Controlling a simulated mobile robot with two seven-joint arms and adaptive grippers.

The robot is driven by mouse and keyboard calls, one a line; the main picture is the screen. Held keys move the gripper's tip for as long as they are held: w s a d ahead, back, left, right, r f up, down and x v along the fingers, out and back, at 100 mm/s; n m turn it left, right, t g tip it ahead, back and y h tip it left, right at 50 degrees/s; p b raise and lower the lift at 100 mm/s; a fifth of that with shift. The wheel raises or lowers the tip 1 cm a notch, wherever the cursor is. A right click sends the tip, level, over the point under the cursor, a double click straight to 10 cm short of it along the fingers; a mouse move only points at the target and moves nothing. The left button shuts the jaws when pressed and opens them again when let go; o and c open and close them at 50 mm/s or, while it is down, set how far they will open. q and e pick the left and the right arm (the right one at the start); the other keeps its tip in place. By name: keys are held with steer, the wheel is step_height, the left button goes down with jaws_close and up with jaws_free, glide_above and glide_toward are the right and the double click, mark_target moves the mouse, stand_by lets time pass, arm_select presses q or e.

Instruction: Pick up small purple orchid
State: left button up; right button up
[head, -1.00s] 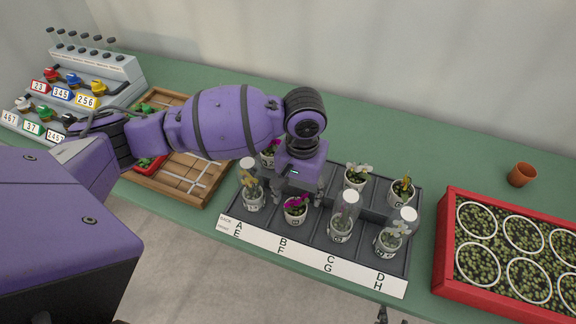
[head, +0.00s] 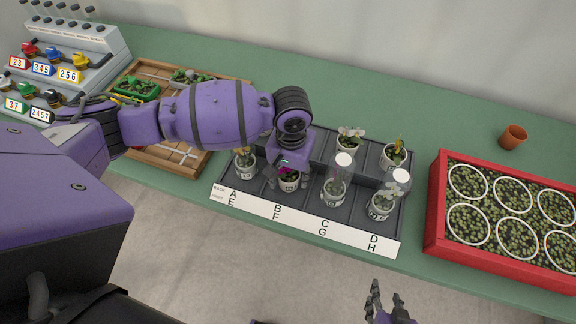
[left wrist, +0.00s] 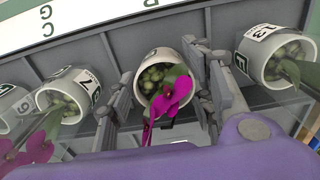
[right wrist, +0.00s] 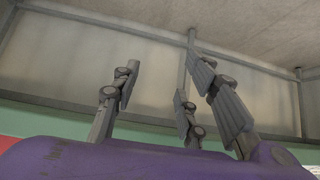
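The small purple orchid is a magenta flower in a white pot (head: 289,183) in front compartment F of the grey tray (head: 362,212). My left gripper (head: 287,177) is directly above it, pointing down, with fingers on either side of the pot. In the left wrist view the magenta bloom (left wrist: 174,94) and its pot (left wrist: 152,58) sit between the open fingers (left wrist: 160,82); I cannot tell whether they touch the pot. My right gripper (head: 385,300) is open and empty at the bottom of the head view, and its spread fingers also show in the right wrist view (right wrist: 165,95).
Potted orchids stand close on both sides, including a yellow one (head: 245,162) and ones with clear tubes (head: 334,190). A red planter box (head: 436,215) is at right and a terracotta pot (head: 512,137) behind it. A wooden tray (head: 190,160) and valve rack (head: 75,45) are left.

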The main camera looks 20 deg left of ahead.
arm_select(q)
steer(key=c, duration=0.8)
steer(key=shift+r, duration=0.2)
